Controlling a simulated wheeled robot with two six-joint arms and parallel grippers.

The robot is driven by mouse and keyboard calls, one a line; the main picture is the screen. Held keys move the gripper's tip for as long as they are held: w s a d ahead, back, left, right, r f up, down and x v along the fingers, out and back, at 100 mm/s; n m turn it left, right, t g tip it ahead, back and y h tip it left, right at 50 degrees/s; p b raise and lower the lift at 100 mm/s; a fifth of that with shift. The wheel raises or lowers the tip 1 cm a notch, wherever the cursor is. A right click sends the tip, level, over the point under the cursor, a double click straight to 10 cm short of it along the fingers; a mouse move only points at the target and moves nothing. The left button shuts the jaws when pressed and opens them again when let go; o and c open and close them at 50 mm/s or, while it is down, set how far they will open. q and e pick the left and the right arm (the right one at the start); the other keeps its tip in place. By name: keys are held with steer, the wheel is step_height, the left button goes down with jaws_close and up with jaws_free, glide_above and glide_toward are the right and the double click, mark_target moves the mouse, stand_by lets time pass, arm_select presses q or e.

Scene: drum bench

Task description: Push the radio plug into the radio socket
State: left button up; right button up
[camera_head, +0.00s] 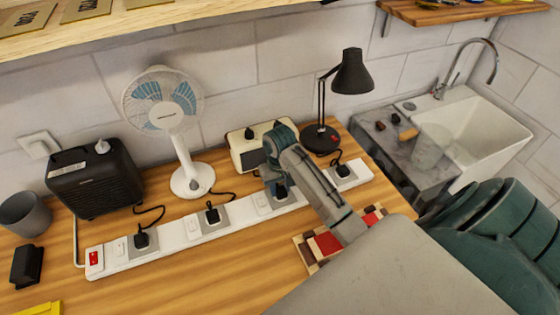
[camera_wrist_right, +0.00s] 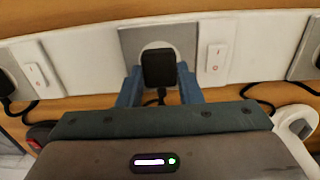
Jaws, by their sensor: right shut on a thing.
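The radio plug (camera_wrist_right: 158,68) is black and sits between the blue fingers of my right gripper (camera_wrist_right: 158,90). In the head view the plug (camera_head: 281,192) is partly hidden by my right gripper (camera_head: 275,184). The plug is over the radio socket (camera_wrist_right: 130,38), a grey square plate with a white round face, and overlaps it. I cannot tell how deep the plug sits or whether a gap is left. The cream radio (camera_head: 238,150) stands behind the strip, partly covered by my gripper. My left gripper is not in view.
The white power strip (camera_head: 165,242) also carries several other black plugs, including the fan plug (camera_head: 212,213) and the lamp plug (camera_head: 342,167). A white fan (camera_head: 190,180), a black heater (camera_head: 95,180) and a black lamp (camera_head: 320,138) stand behind it. A sink (camera_head: 500,125) is at right.

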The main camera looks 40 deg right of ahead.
steer(key=shift+f, duration=0.2)
steer(key=o, duration=1.1)
steer(key=shift+c, duration=0.2)
